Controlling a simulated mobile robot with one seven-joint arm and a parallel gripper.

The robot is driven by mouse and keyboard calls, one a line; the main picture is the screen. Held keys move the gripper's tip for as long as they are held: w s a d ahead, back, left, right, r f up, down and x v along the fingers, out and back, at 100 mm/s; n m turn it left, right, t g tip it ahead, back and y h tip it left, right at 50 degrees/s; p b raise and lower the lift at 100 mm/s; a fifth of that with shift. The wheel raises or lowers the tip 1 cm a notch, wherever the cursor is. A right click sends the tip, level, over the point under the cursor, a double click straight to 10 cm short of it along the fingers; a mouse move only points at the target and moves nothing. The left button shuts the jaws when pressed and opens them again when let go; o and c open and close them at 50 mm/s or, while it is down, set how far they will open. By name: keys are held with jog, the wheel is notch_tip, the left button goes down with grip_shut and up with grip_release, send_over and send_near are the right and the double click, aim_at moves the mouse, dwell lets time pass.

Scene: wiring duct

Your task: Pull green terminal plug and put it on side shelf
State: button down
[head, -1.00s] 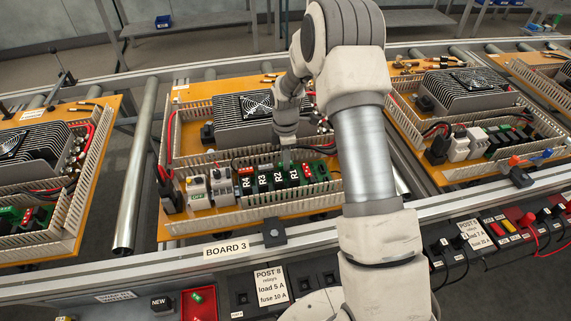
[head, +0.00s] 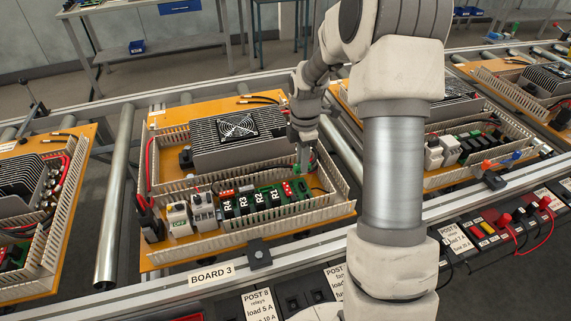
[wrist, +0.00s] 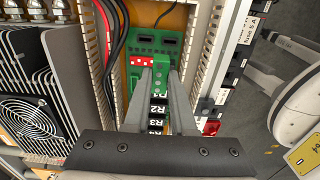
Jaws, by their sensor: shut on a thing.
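My gripper (head: 303,168) points down at the right end of the row of relays on Board 3. In the wrist view my gripper (wrist: 161,72) is shut on the green terminal plug (wrist: 160,80), a narrow green block with a line of small dots. I cannot tell whether the plug is still seated. In the head view my fingers partly hide the plug.
Relays marked R1 to R4 (head: 245,204) stand in a row inside slotted duct walls (head: 335,190). A finned fan unit (head: 236,135) stands behind them. Neighbouring boards lie left and right. A grey table (head: 150,15) with blue bins stands at the back.

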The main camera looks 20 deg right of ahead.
jog(key=shift+s+d+r, duration=0.3)
jog(key=shift+d, duration=0.1)
jog(key=shift+r+p, duration=1.6)
jog(key=shift+r, duration=0.3)
